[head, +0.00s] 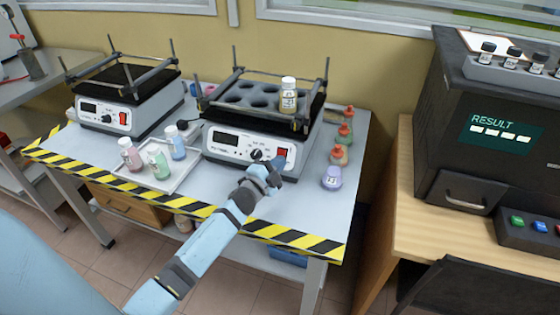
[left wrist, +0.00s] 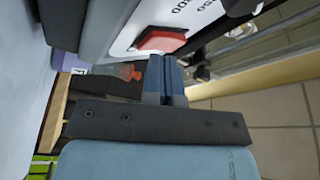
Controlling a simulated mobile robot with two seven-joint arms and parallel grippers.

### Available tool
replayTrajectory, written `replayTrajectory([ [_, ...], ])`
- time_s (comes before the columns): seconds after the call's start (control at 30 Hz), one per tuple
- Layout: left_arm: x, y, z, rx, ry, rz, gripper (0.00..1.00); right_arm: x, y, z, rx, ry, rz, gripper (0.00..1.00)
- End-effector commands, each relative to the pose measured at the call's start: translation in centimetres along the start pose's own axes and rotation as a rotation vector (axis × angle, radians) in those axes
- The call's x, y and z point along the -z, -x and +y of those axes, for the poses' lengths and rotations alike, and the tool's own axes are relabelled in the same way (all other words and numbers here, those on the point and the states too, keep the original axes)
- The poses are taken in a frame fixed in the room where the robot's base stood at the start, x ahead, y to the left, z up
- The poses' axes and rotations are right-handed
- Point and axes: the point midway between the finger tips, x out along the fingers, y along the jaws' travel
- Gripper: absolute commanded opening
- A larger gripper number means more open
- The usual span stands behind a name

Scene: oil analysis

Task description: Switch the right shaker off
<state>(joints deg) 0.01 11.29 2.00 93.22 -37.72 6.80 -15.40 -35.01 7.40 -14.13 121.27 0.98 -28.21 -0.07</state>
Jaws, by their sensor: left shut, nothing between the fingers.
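The right shaker (head: 222,154) is a white box with a dark display, a black knob (head: 256,155) and a red switch (head: 283,153) at the right of its front panel. One bottle (head: 288,92) stands in its holed top rack. My left gripper (head: 278,163) is at the panel, just beside the red switch. In the left wrist view its fingers (left wrist: 165,78) are shut together and empty, with the tips close to the red switch (left wrist: 161,40). I cannot tell whether they touch it. The display shows no readable digits. My right gripper is not in view.
The left shaker (head: 88,118) stands at the back left of the table. A white tray (head: 188,175) with several bottles sits in front. Several small bottles (head: 339,155) line the right edge. A dark analyser (head: 480,130) marked RESULT stands on a wooden desk at right.

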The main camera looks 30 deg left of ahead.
Motion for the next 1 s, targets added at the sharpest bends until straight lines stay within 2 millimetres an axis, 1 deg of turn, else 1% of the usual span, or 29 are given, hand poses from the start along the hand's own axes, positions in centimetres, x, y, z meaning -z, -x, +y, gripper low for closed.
replayTrajectory([
  [0.27,0.0,0.1,-0.1,-0.001,0.000,0.000,0.00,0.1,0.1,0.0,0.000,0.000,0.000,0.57],
  [0.6,0.8,1.0,-0.8,-0.001,0.000,0.000,0.00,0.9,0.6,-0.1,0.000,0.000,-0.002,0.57],
  [0.87,0.7,1.1,-0.7,-0.001,0.000,0.000,0.00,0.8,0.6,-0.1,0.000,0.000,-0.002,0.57],
  [1.0,0.9,1.3,-0.9,-0.001,0.000,0.000,0.00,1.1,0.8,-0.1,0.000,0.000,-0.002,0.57],
])
